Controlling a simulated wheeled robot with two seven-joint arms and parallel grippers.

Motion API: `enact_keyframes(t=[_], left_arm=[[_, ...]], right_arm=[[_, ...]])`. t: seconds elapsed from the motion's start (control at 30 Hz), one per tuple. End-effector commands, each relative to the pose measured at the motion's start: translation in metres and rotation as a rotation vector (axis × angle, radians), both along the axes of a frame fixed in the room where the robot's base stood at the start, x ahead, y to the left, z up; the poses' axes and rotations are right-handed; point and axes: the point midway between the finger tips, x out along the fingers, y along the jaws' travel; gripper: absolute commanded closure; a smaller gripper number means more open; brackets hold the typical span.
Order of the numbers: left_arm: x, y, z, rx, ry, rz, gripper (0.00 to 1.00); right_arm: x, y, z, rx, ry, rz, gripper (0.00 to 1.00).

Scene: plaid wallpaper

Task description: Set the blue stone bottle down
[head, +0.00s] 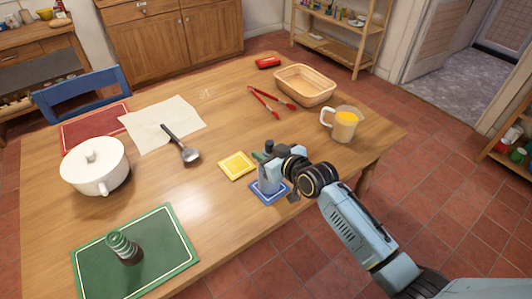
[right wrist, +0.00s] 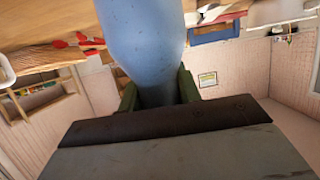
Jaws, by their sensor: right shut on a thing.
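The blue stone bottle (head: 268,182) is upright over or on the blue coaster (head: 271,198) near the table's front edge. The head view does not clearly show whether its base touches the coaster. My right gripper (head: 275,167) is shut on the bottle; the fingers and arm partly hide it. In the right wrist view the bottle (right wrist: 145,40) fills the top middle, between the two fingers of the gripper (right wrist: 158,90). My left gripper is not in view.
A yellow coaster (head: 237,165) lies just behind and left of the bottle. A glass jug (head: 343,127), red tongs (head: 270,101) and a basket (head: 305,83) are further right and back. A white pot (head: 95,167) and a green mat (head: 165,250) with a dark green pepper mill (head: 125,249) are left.

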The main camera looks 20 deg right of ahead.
Motion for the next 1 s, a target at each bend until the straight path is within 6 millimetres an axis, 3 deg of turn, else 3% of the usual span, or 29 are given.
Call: enact_keyframes(t=[0.07,0.1,0.27,0.67,1.0], left_arm=[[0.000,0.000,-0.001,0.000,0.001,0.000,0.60],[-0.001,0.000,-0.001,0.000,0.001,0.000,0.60],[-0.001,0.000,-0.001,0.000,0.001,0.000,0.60],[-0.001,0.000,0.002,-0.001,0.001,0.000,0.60],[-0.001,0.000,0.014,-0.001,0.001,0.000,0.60]], right_arm=[[0.001,0.000,0.000,0.001,-0.003,0.000,1.00],[0.000,0.000,-0.002,0.000,0.000,0.000,0.65],[0.000,0.000,-0.001,0.000,0.000,0.000,0.44],[-0.006,-0.002,0.002,0.000,0.001,0.000,0.44],[-0.061,-0.025,0.024,-0.003,0.002,0.002,0.44]])
